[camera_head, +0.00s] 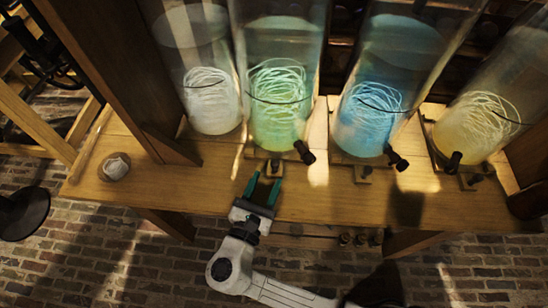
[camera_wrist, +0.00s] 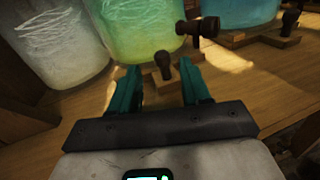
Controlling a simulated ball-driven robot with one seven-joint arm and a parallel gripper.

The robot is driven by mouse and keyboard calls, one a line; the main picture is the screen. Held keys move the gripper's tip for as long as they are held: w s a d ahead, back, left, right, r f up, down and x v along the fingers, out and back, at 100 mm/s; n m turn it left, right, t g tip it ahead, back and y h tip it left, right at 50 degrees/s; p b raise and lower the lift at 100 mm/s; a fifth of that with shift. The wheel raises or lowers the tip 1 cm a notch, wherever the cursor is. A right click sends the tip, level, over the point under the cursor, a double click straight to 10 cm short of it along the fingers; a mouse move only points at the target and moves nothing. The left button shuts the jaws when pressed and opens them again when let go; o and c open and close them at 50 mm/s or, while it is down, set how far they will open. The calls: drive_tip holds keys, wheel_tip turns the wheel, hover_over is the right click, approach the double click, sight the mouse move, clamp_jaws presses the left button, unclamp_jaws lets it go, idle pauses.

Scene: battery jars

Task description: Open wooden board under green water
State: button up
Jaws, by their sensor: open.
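The jar of green water (camera_head: 279,100) stands second from the left in the head view, with a dark tap (camera_head: 304,152) low on its right front. A wooden board (camera_head: 262,153) lies under it, with a small dark knob (camera_head: 273,168) at its front edge. My gripper (camera_head: 265,182) is open, its two green fingers pointing at this knob from the front. In the wrist view the knob (camera_wrist: 163,64) stands beyond and between the open fingertips (camera_wrist: 160,80), below the green jar (camera_wrist: 135,25) and its tap (camera_wrist: 192,28). I cannot tell whether the fingers touch the knob.
A white jar (camera_head: 208,100) stands to the left, a blue jar (camera_head: 370,115) and a yellow jar (camera_head: 478,125) to the right, with taps and knobs jutting forward. A small round whitish object (camera_head: 116,168) sits on the table's left. The table front (camera_head: 330,205) is mostly clear.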

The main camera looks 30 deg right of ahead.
sight(273, 166)
drive_tip(key=x, duration=0.7)
drive_tip(key=shift+c, duration=0.2)
clamp_jaws()
idle(0.4)
